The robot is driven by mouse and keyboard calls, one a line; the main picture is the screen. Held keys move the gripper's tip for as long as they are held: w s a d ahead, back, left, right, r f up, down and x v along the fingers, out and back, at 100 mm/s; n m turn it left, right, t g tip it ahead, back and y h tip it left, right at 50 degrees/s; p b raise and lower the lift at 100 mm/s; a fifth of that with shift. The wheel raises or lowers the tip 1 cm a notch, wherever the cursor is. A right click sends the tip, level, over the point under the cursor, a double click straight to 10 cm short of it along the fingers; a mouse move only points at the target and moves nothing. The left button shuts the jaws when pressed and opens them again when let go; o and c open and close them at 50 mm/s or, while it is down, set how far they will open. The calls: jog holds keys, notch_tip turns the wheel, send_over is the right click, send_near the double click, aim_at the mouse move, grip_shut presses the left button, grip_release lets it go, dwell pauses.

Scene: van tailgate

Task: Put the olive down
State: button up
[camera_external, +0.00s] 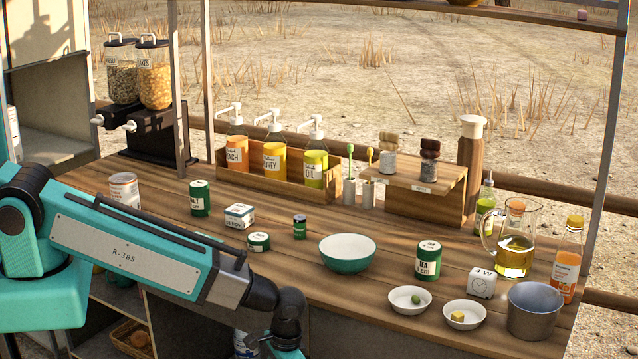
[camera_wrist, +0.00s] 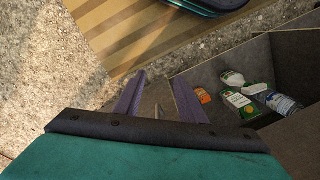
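A small green olive (camera_external: 415,299) lies in a small white dish (camera_external: 396,306) near the front edge of the counter, in the external view. My arm reaches across the lower left of that view, with its wrist low in front of the counter; the fingers are not seen there. In the wrist view my gripper (camera_wrist: 159,77) has its two dark fingers spread apart, and I see nothing held between them. No olive shows in the wrist view. My gripper is below and to the left of the dish.
A second white dish (camera_external: 482,320) holds a yellow cube. A green bowl (camera_external: 347,262), a tea tin (camera_external: 429,261), a timer (camera_external: 481,283) and a metal pot (camera_external: 533,318) stand nearby. A dark bin (camera_wrist: 190,75) with bottles and cartons shows in the wrist view.

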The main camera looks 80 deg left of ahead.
jog(key=s+a+f+g+b, duration=0.1)
jog(key=s+f, duration=0.3)
jog(key=s, duration=0.3)
jog(key=s+a+f+m+g+b, duration=0.1)
jog(key=s+f, duration=0.3)
jog(key=s, duration=0.4)
jog(key=s+a+f+m+g+b, duration=0.1)
jog(key=s+a+f+g, duration=0.1)
jog(key=s, duration=0.6)
notch_tip(320, 180, down, 3)
jog(key=shift+a+r+g, duration=0.1)
jog(key=shift+a+g, duration=0.2)
jog(key=shift+a, duration=0.25)
dwell(2.9)
